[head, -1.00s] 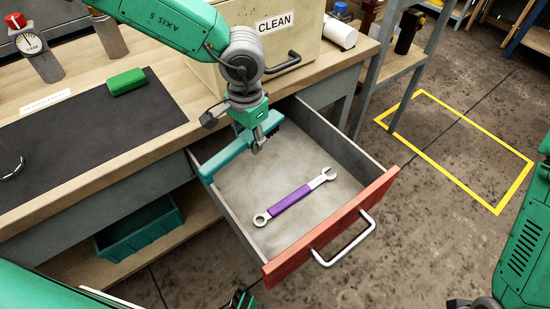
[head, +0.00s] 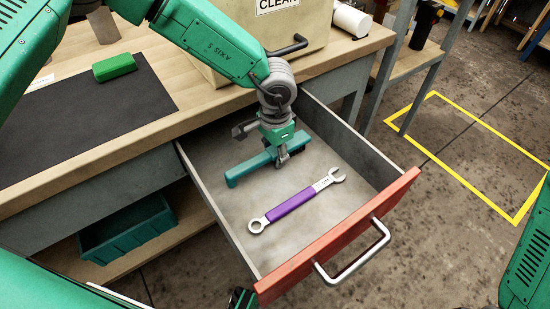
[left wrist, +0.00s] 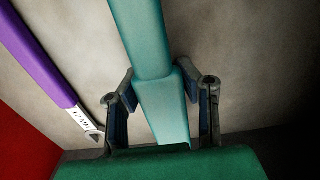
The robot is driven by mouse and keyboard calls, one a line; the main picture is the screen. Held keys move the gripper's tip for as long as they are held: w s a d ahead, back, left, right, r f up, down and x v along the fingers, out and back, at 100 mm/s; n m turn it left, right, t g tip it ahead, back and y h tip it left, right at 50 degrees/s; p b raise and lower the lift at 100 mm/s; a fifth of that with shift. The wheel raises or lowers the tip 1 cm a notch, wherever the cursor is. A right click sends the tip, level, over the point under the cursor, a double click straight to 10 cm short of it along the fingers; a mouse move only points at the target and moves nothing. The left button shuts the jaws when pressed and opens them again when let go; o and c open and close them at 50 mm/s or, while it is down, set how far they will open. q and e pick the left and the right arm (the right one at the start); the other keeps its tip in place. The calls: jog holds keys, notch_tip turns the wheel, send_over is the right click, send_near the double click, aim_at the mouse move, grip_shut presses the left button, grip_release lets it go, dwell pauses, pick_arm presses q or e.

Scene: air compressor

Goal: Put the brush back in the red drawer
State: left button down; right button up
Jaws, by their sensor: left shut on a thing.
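In the left wrist view the gripper's fingers stand on either side of the teal handle (left wrist: 150,50). I cannot tell whether the brush touches the drawer floor. My right gripper does not clearly show.
A purple-handled wrench (head: 296,201) lies on the drawer floor in front of the brush. The bench above holds a beige box (head: 290,45) labelled CLEAN, a dark mat (head: 90,125) and a green block (head: 114,67). A teal bin (head: 128,228) sits on the shelf below.

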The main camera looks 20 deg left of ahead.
pick_arm(q)
jog(key=shift+d+f, duration=0.1)
jog(key=shift+f, duration=0.25)
jog(key=shift+r, duration=0.15)
jog(key=c, duration=1.2)
grip_release()
jog(key=shift+o, duration=0.2)
notch_tip(320, 180, up, 12)
jog(key=p, duration=0.4)
jog(key=shift+w+p, duration=0.1)
jog(key=shift+p, duration=0.3)
